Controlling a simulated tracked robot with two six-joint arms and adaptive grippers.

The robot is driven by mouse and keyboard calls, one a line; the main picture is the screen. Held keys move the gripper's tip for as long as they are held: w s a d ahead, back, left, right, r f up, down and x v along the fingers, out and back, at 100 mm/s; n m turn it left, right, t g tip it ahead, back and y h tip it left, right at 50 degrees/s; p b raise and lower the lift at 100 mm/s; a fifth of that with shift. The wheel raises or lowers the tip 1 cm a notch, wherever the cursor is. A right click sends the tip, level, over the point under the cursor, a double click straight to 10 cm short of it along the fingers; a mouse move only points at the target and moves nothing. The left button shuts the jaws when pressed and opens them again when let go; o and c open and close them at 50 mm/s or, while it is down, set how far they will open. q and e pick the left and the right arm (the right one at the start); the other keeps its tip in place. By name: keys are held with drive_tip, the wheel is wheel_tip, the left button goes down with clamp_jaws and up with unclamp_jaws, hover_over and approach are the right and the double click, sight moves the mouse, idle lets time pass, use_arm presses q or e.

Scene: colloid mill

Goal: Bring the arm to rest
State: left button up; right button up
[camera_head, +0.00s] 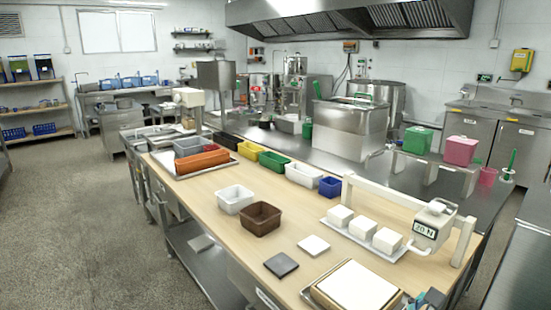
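Neither of my arms shows clearly in the head view, and I see no gripper fingers. The wooden-topped worktable (190,193) fills the middle. On it stand a white bin (235,199) and a brown bin (260,218). A dark square plate (281,265) and a white square plate (313,245) lie flat near the front. A tray holds three white blocks (387,240), beside a white weight marked 20 N (432,227). A small blue and dark item at the bottom right edge is cut off, and I cannot tell what it is.
Coloured bins, including an orange one (202,161), a green one (273,162) and a blue one (330,187), line the table's back. A white frame (385,192) rises at the right. A framed white board (356,287) lies at the front. The table's left front is clear.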

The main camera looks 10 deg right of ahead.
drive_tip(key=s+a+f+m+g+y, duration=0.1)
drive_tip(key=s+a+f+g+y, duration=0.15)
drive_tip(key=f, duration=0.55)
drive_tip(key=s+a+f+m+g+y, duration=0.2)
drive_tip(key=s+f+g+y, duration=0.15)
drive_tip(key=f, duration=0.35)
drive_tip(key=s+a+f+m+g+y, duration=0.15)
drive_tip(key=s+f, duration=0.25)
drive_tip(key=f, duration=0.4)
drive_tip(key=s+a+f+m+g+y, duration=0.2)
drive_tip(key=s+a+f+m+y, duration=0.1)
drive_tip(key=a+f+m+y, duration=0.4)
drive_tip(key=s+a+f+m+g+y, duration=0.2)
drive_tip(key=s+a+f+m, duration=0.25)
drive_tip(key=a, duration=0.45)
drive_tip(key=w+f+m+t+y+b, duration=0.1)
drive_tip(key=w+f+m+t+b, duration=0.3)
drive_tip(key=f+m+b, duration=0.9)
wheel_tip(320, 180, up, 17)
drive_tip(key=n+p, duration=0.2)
drive_tip(key=p, duration=2.1)
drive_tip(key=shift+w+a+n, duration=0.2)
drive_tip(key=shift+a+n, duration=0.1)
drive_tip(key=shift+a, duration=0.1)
